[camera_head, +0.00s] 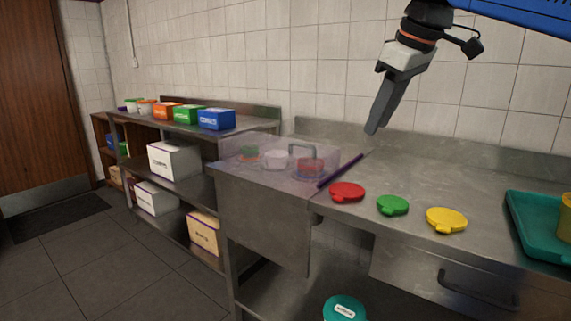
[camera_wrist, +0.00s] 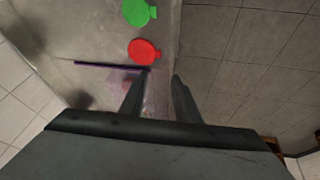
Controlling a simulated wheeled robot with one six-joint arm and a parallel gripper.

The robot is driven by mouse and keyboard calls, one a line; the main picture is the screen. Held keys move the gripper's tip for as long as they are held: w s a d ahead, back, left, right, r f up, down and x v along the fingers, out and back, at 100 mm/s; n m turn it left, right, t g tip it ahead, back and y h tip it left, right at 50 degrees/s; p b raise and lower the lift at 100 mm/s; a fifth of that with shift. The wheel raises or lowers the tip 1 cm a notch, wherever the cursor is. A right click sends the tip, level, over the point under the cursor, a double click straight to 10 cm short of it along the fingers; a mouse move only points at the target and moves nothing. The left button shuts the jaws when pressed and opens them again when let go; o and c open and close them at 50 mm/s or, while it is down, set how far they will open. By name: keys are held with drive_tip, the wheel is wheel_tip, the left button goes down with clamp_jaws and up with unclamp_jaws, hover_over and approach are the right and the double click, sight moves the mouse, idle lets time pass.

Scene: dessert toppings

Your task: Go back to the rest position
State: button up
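My gripper (camera_head: 373,128) is raised above the steel counter (camera_head: 420,180), pointing down and slightly left, clear of everything below. In the wrist view its two fingers (camera_wrist: 161,76) stand apart with nothing held between them. Below and left of it is a clear purplish bin (camera_head: 232,156) holding small containers, among them a red one (camera_head: 311,167). A dark purple bar (camera_head: 341,171) lies along the bin's right side. A red lid (camera_head: 347,191), a green lid (camera_head: 392,205) and a yellow lid (camera_head: 446,220) lie in a row on the counter.
A teal tray (camera_head: 525,225) with a yellow container (camera_head: 565,217) is at the counter's right. A shelf at the left holds blue (camera_head: 216,119), green (camera_head: 188,115) and white boxes (camera_head: 174,160). A tiled wall (camera_head: 300,70) stands behind. A teal-lidded tub (camera_head: 344,308) is below the counter.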

drive_tip(key=s+d+f+m, duration=0.3)
drive_tip(key=s+f, duration=0.3)
drive_tip(key=f, duration=0.6)
drive_tip(key=s+d+f+m+h, duration=0.1)
drive_tip(key=s+d+f+m, duration=0.2)
drive_tip(key=s+f, duration=0.4)
drive_tip(key=s+d+f+m+h, duration=0.1)
drive_tip(key=s+d+f+m, duration=0.2)
drive_tip(key=f, duration=1.5)
drive_tip(key=s+d, duration=0.1)
drive_tip(key=s, duration=0.2)
drive_tip(key=shift+s, duration=0.15)
